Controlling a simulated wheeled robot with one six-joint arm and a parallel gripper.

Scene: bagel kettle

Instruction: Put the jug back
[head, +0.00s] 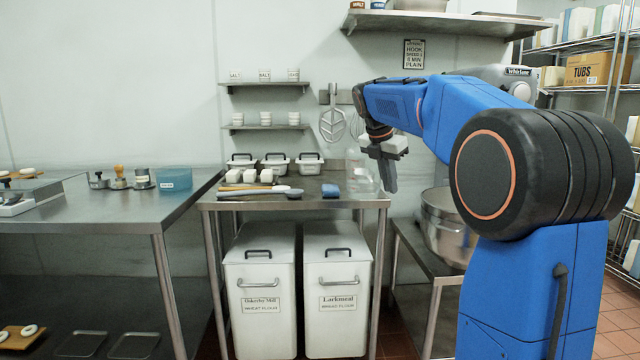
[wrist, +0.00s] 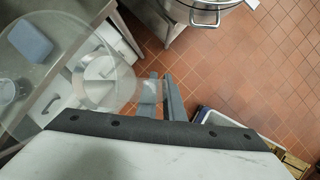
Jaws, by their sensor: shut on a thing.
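The clear, see-through jug (head: 361,180) shows faintly in the head view at the right end of the middle steel table (head: 300,203). In the wrist view the jug (wrist: 75,88) fills the left side, its round rim wide and close to the camera. My gripper (head: 390,184) is at the right side of the jug, fingers pointing down, shut on it. In the wrist view the fingers (wrist: 160,97) meet the jug's right side, where the handle is hard to make out. The jug looks upright; I cannot tell whether its base touches the table.
A blue block (head: 331,190), a scoop (head: 288,191) and several lidded pans (head: 277,163) are on the middle table. A large steel bowl (head: 447,225) stands lower at the right. Two white flour bins (head: 336,300) are below. A blue tub (head: 174,178) sits on the left table.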

